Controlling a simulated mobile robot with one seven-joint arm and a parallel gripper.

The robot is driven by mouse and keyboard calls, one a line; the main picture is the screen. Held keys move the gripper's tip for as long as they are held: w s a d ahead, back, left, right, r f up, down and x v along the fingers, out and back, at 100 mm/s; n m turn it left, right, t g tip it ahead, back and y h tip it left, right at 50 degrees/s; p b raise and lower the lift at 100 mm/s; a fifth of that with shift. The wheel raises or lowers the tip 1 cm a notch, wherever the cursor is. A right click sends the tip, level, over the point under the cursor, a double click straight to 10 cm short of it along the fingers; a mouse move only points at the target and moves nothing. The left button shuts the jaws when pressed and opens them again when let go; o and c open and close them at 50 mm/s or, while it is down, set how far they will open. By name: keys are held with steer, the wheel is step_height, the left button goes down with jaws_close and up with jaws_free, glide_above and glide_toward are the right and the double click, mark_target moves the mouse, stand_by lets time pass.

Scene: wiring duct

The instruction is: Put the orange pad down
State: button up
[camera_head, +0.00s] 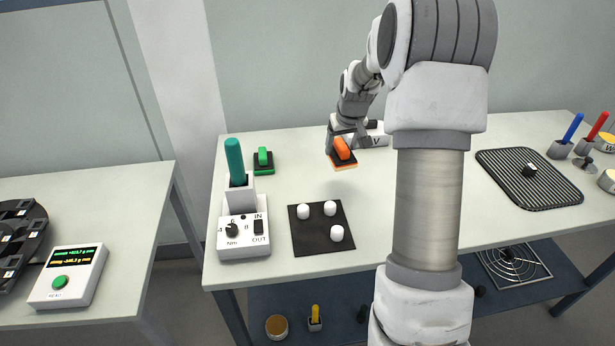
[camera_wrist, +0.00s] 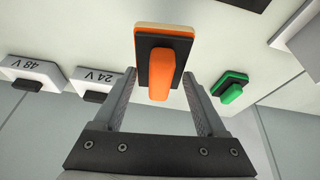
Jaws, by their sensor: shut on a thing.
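The orange pad (camera_head: 341,151) has an orange block handle on a black plate with a pale-edged orange layer beneath. My gripper (camera_head: 345,138) is shut on its handle and holds it above the table, towards the back middle. A soft shadow shows on the table below it. In the wrist view, the orange pad (camera_wrist: 164,55) lies between and beyond the two fingers. The finger contact itself is hard to see. A similar green pad (camera_head: 263,161) rests on the table to the left, and it also shows in the wrist view (camera_wrist: 231,92).
A black mat (camera_head: 310,242) with three white knobs lies at the front. A torque box (camera_head: 245,240) with a teal-handled tool stands left of it. Boxes marked 24 V (camera_wrist: 95,79) and 48 V (camera_wrist: 35,71) stand at the back. The table (camera_head: 295,160) between the pads is clear.

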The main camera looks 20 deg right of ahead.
steer(key=shift+w+d+r+m, duration=0.15)
steer(key=shift+d+m, duration=0.2)
steer(key=shift+d, duration=0.2)
steer(key=shift+w+d+r+m, duration=0.1)
steer(key=shift+d+r+m, duration=0.05)
steer(key=shift+d+m, duration=0.3)
steer(key=w+a+f, duration=0.2)
steer(key=a, duration=0.1)
steer(key=w+a+f, duration=0.2)
steer(key=w, duration=0.1)
steer(key=w+a+f, duration=0.2)
steer(key=a+f, duration=0.1)
steer(key=shift+w+a+f, duration=0.1)
steer(key=shift+w+a, duration=0.2)
steer(key=shift+w, duration=0.05)
step_height(320, 180, down, 4)
steer(key=shift+r, duration=0.25)
steer(key=o, duration=1.3)
